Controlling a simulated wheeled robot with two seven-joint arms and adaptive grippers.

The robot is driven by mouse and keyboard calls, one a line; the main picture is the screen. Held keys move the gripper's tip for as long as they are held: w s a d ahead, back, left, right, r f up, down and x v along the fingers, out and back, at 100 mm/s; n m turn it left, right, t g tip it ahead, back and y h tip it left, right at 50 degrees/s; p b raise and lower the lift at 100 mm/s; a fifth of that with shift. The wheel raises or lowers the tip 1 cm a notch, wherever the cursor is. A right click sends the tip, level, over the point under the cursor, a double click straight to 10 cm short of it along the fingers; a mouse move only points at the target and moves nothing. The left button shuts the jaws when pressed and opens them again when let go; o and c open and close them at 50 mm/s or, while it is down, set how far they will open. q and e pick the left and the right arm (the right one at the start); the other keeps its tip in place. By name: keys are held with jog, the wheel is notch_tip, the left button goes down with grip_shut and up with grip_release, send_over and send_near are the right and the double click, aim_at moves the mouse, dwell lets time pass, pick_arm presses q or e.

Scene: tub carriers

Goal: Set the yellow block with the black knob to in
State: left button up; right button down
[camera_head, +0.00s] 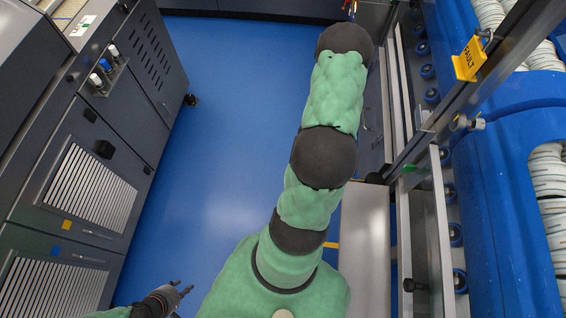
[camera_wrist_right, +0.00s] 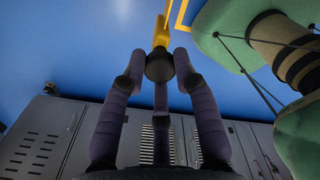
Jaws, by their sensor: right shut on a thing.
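In the right wrist view, the yellow block (camera_wrist_right: 161,30) stands in the upper middle with its black knob (camera_wrist_right: 160,66) toward me. My right gripper (camera_wrist_right: 159,62) is shut on the black knob, with a finger on each side and one below. In the head view my right arm reaches away to the top, and its gripper is hidden beyond the arm; only a small bit of yellow shows there. My left gripper (camera_head: 184,287) is low at the left in the head view, its fingertips a little apart with nothing between them.
Grey cabinets (camera_head: 140,60) with vents line the left. A grey bench surface (camera_head: 364,250) lies beside my right arm. The blue floor (camera_head: 220,110) between is clear.

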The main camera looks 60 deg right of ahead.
jog(key=s+d+p, duration=0.3)
jog(key=s, duration=0.5)
jog(key=s+d+p, duration=0.2)
jog(key=s+p, duration=0.1)
jog(key=s, duration=0.5)
jog(key=shift+d, duration=0.4)
jog(key=c, duration=1.2)
grip_release()
jog(key=shift+r, duration=3.65)
